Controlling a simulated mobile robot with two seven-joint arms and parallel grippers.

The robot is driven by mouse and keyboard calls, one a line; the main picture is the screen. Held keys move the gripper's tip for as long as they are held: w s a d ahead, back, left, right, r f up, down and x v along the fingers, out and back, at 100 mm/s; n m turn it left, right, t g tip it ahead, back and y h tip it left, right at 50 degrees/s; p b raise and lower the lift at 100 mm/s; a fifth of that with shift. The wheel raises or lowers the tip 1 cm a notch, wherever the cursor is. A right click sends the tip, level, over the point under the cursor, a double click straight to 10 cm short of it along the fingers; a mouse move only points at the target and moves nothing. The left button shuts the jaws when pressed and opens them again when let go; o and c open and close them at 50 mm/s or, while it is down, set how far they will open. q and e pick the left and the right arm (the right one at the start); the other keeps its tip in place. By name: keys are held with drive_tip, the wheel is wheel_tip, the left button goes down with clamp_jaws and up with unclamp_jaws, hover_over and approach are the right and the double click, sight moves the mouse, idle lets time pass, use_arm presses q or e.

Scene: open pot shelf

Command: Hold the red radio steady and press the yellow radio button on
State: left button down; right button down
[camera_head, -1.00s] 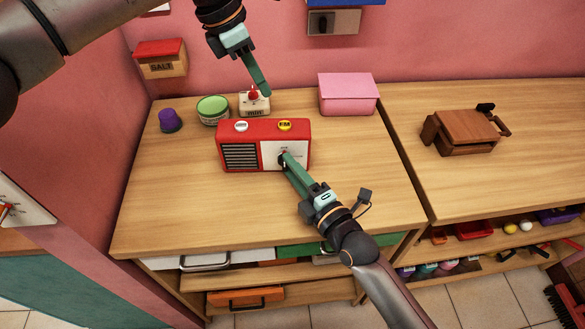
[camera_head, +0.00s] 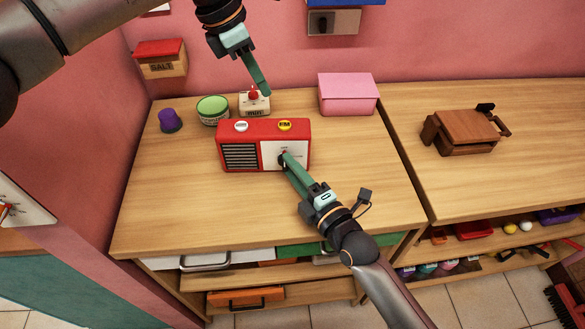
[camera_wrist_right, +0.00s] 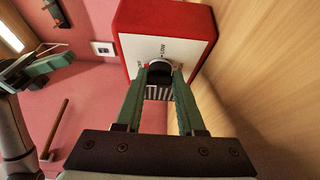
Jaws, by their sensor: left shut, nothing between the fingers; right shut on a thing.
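The red radio (camera_head: 265,129) stands upright on the wooden counter, with a dark speaker grille on the left and a white panel on the right of its front. The yellow radio button (camera_head: 285,125) marked FM is on its top edge, with a white button (camera_head: 241,126) to its left. My right gripper (camera_head: 285,161) is shut on the dark knob (camera_wrist_right: 160,72) of the white panel; the right wrist view shows both fingers around it. My left gripper (camera_head: 265,92) is shut and empty, above and behind the radio, near the red-topped timer (camera_head: 255,104).
Behind the radio stand a green tin (camera_head: 212,110) and a purple cup (camera_head: 170,121). A pink box (camera_head: 348,94) is at the back right. The counter's front left is clear.

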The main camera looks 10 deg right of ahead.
idle(0.5)
use_arm(q)
drive_tip(key=m+t+h, duration=0.2)
drive_tip(key=m, duration=0.2)
hover_over(279, 126)
drive_tip(key=s+d, duration=0.3)
drive_tip(key=f, duration=0.1)
wheel_tip(279, 126, up, 2)
drive_tip(key=w+a+t+h, duration=0.2)
drive_tip(key=w+a+t, duration=0.1)
drive_tip(key=shift+y, duration=0.3)
drive_tip(key=shift+f, duration=4.2)
drive_tip(key=shift+f, duration=0.45)
